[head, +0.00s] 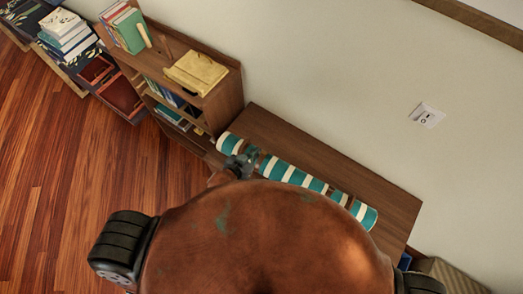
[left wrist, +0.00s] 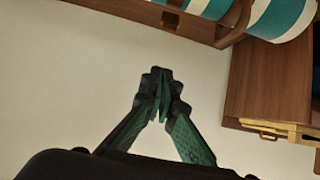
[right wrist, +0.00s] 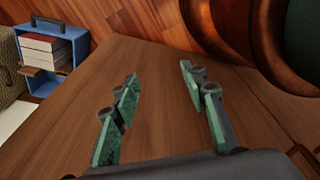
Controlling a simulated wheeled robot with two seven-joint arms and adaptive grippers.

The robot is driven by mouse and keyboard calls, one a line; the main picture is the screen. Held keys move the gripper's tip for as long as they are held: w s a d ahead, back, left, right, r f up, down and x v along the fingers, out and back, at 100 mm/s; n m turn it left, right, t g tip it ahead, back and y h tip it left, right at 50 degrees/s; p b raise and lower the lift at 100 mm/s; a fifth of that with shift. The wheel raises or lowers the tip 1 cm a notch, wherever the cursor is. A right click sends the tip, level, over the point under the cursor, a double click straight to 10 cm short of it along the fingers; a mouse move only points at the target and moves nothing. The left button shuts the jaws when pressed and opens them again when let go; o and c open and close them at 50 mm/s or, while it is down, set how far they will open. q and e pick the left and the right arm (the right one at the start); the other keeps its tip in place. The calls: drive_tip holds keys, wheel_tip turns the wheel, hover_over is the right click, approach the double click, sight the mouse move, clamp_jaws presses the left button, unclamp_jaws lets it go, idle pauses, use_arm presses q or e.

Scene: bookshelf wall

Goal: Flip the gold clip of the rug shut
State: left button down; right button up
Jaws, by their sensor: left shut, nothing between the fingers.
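The rug (head: 300,180) is a roll with teal and white stripes, lying along the low wooden bench (head: 380,190) in the head view. Brown straps (head: 338,198) circle it. Its end also shows at the top right of the left wrist view (left wrist: 285,18), with a strap (left wrist: 233,18) around it. I cannot make out the gold clip in the head view. My left gripper (head: 242,160) is by the left part of the rug. In the left wrist view its fingers (left wrist: 158,85) are together and empty. My right gripper (right wrist: 159,75) is open and empty above brown wood.
A bookcase (head: 225,100) stands left of the bench, with a yellow box (head: 196,73) and books (head: 128,30) on top. The wall (head: 340,80) rises behind. A blue crate with books (right wrist: 50,45) stands beyond the wood in the right wrist view. Floor at left is clear.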

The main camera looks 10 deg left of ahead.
sight(262, 152)
use_arm(q)
drive_tip(key=shift+w+f, duration=0.1)
drive_tip(key=shift+w, duration=0.05)
drive_tip(key=p+x, duration=0.2)
drive_tip(key=x, duration=0.8)
drive_tip(key=s, duration=0.1)
drive_tip(key=s+f, duration=0.1)
drive_tip(key=s+a+f+p, duration=0.1)
drive_tip(key=shift+s, duration=0.25)
drive_tip(key=shift+f, duration=0.1)
